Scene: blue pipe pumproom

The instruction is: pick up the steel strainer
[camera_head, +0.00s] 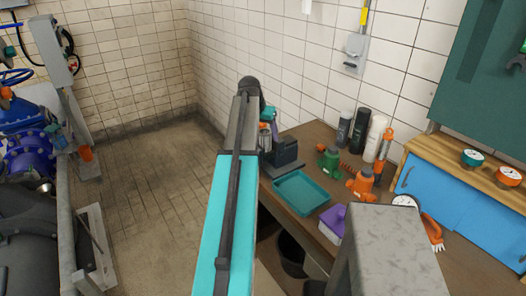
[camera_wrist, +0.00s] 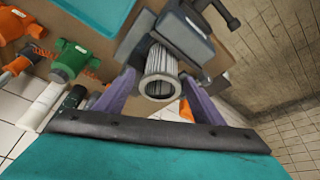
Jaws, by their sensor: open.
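The steel strainer (camera_wrist: 160,70) is a ribbed metal cylinder with a round rimmed open end, seen in the middle of the wrist view. It is right beside the dark grey vise (camera_wrist: 182,35); I cannot tell whether the vise grips it. My gripper (camera_wrist: 160,82) is open, with one purple finger on each side of the strainer. I cannot tell whether either finger touches it. In the head view, the vise (camera_head: 284,155) stands at the bench's left edge, and my arm hides most of the gripper and strainer there.
On the wooden bench are a teal tray (camera_head: 302,193), a green valve part (camera_head: 328,160), an orange one (camera_head: 362,183), a purple-lidded box (camera_head: 333,220) and several bottles (camera_head: 360,130). Tiled walls stand behind. The floor (camera_head: 150,180) left of the bench is clear.

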